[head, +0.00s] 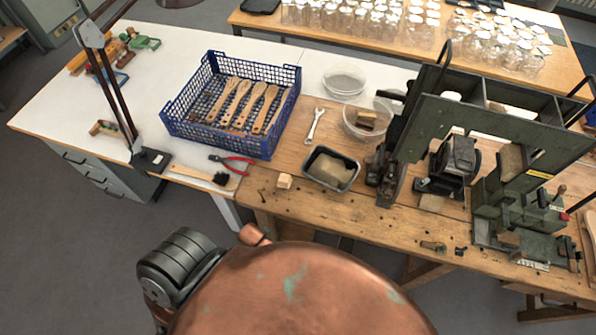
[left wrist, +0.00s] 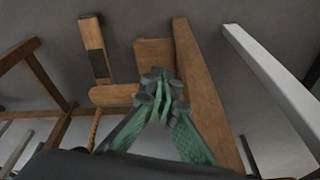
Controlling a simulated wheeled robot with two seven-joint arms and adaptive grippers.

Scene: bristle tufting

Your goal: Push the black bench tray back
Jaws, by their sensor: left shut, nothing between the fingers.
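The black bench tray (head: 309,175) sits on the wooden workbench, near its front edge, with a pale beige block (head: 333,168) inside. My left gripper (left wrist: 161,84) shows in the left wrist view, its green fingers shut and empty. It is in front of wooden beams and legs, apart from the tray, which is not in that view. My left gripper does not show in the head view. My right gripper is in neither view.
A small wooden block (head: 285,181) lies left of the tray. A wrench (head: 316,124) and clear bowls (head: 345,80) are behind it. A green-grey machine (head: 493,125) stands to the right, a blue crate (head: 215,139) with wooden brushes to the left. Wooden beams (left wrist: 203,95) surround my left gripper.

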